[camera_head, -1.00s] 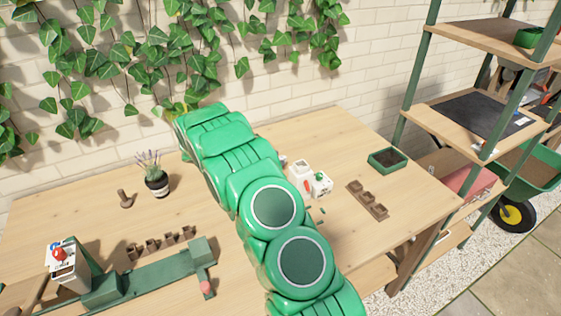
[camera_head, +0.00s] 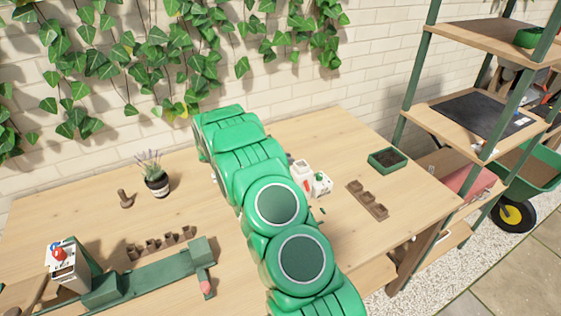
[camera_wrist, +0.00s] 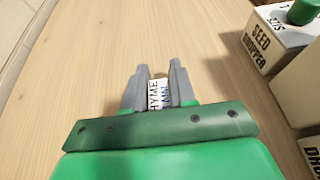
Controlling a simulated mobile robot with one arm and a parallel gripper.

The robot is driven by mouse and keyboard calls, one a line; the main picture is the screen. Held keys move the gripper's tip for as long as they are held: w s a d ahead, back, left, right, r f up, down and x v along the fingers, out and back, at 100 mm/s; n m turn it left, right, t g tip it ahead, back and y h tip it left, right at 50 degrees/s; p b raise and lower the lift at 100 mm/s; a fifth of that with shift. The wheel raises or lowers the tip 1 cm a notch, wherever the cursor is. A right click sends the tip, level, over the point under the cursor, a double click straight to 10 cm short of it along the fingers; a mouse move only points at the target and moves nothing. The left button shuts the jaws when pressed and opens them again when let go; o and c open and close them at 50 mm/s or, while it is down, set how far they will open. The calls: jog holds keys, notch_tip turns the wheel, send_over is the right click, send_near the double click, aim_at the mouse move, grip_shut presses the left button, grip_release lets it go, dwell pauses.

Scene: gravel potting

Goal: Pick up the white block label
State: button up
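A small white label (camera_wrist: 160,95) with printed letters reading in part "HYME" and "MAI" shows in the wrist view. It sits between the two grey fingers of my gripper (camera_wrist: 159,80). The fingers stand apart by about the label's width, one on each side. I cannot tell whether they press on it. The near end of the label is hidden behind the green gripper body. In the head view my green arm hides the gripper and the label.
A white "SEED DROPPER" box (camera_wrist: 268,42) with a green knob stands right of the gripper. In the head view are a potted lavender (camera_head: 156,180), brown pots (camera_head: 160,243), a green tray (camera_head: 388,159) and a pot strip (camera_head: 367,200). The wooden table (camera_head: 85,205) has free room left.

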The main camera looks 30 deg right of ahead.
grip_shut()
jog(key=shift+r, duration=0.1)
